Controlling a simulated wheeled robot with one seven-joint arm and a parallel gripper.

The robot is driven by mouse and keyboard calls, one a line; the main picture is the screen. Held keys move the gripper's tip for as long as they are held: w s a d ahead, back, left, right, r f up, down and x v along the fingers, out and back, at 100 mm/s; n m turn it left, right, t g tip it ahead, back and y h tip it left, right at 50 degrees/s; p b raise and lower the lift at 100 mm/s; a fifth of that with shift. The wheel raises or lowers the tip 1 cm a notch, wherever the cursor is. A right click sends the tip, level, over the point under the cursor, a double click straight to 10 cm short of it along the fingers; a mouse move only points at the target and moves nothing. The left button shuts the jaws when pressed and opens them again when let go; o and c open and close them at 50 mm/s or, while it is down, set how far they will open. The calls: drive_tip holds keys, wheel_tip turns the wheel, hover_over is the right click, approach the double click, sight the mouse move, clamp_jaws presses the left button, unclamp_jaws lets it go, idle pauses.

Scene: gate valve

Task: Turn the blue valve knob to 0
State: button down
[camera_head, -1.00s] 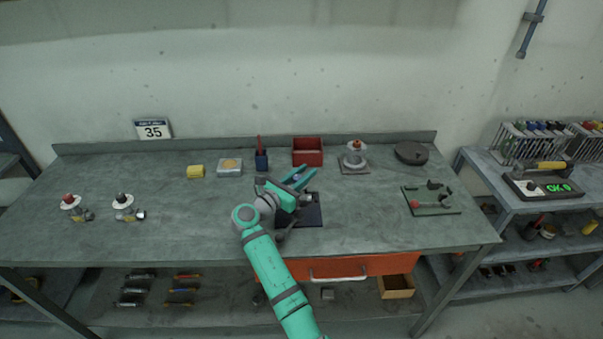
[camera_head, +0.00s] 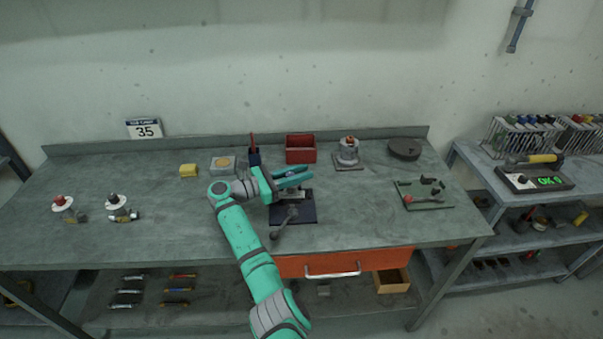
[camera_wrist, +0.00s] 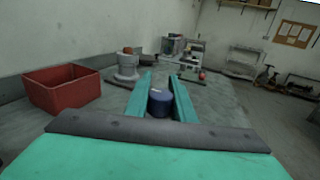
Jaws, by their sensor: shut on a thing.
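The blue valve knob (camera_wrist: 158,103) sits between the two teal fingers of my gripper (camera_wrist: 160,92) in the wrist view, near their bases. In the head view my gripper (camera_head: 294,177) lies low over a dark base plate (camera_head: 305,214) at mid-bench, fingers pointing right. My gripper is shut on the knob. The valve body below the knob is mostly hidden by my gripper. The knob's dial and its pointer reading are not visible in either view.
A grey vise-like handle (camera_head: 276,234) juts forward from the plate. A red bin (camera_head: 300,149) and a grey fixture (camera_head: 348,152) stand behind. Two other valves, one red-knobbed (camera_head: 60,200) and one black-knobbed (camera_head: 113,199), lie at the left. A sign (camera_head: 145,130) reads 35.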

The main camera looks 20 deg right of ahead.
drive_tip(key=shift+s+g, duration=0.15)
drive_tip(key=shift+g, duration=0.15)
drive_tip(key=shift+s+d+m+g, duration=0.1)
drive_tip(key=shift+d+m+g, duration=0.05)
drive_tip(key=shift+m+g, duration=0.3)
drive_tip(key=shift+s+m+g, duration=0.2)
drive_tip(key=shift+m+g, duration=0.35)
drive_tip(key=shift+g, duration=0.3)
drive_tip(key=shift+s+f+m+g, duration=0.1)
drive_tip(key=shift+m+g, duration=0.3)
drive_tip(key=shift+g, duration=0.2)
drive_tip(key=c, duration=1.5)
unclamp_jaws()
drive_tip(key=shift+a, duration=0.2)
drive_tip(key=shift+w+a, duration=0.25)
drive_tip(key=shift+a, duration=0.95)
drive_tip(key=shift+w+a, duration=0.25)
drive_tip(key=shift+a, duration=0.9)
drive_tip(key=shift+w+a, duration=0.25)
drive_tip(key=shift+a, duration=0.95)
